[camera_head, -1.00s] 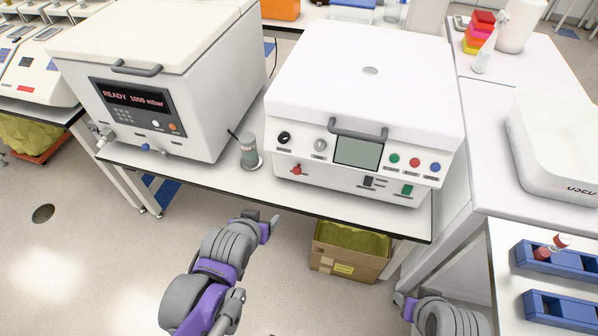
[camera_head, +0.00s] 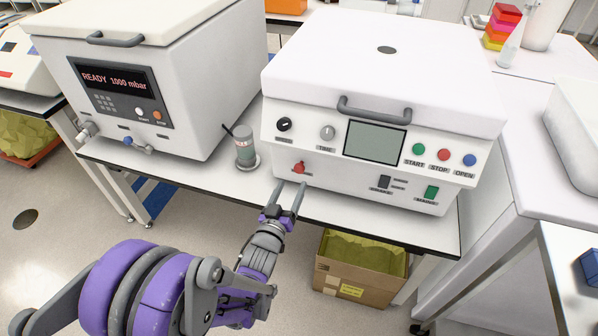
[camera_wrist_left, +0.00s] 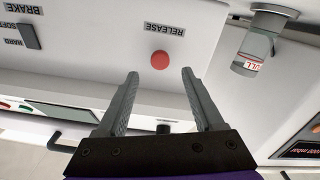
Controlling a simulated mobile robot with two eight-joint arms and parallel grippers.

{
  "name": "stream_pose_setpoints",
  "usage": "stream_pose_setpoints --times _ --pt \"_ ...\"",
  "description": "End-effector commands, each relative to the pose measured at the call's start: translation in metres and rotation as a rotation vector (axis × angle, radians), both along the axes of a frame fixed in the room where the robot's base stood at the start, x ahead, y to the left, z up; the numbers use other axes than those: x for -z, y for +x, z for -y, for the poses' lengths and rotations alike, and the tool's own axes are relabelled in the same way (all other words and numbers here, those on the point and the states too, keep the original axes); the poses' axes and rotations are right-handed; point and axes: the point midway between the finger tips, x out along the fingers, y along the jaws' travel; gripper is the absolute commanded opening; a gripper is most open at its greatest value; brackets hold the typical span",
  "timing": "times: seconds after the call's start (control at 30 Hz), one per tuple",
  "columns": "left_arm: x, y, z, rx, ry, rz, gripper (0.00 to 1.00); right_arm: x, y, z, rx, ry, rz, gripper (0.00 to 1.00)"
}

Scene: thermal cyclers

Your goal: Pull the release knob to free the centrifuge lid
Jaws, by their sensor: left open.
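The centrifuge (camera_head: 380,85) is the white machine with a grey lid handle, a screen and START, STOP and OPEN buttons. Its lid is down. The red release knob (camera_head: 299,168) sits low on the left of its front. In the left wrist view the red knob (camera_wrist_left: 160,60) shows beside the label RELEASE, ahead of and between the open fingers. My left gripper (camera_head: 289,190) is open and empty, just below and in front of the knob. In the wrist view the fingers (camera_wrist_left: 160,85) appear apart from the knob. My right gripper is out of view.
A grey-green cup with a stick (camera_head: 245,150) stands on the bench left of the knob. A white oven-like machine (camera_head: 140,90) reading READY 1000 mbar stands further left. A cardboard box with a yellow-green bag (camera_head: 355,285) is on the floor below the bench.

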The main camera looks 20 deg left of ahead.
Motion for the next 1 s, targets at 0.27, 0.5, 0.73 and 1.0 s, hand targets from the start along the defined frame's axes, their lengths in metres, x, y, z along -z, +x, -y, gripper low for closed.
stream_pose_setpoints --times 0.27,0.5,0.73,1.0 --pt "0.001 0.053 0.002 0.001 0.001 -0.002 0.69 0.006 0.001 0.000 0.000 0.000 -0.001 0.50" --pt "0.001 0.074 0.003 0.000 0.000 -0.002 0.69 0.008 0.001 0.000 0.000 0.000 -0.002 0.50" --pt "0.000 0.076 0.003 0.000 0.001 -0.002 0.69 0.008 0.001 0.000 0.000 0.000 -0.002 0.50" --pt "0.000 0.076 0.003 0.000 0.001 -0.002 0.33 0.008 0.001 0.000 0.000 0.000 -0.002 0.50"
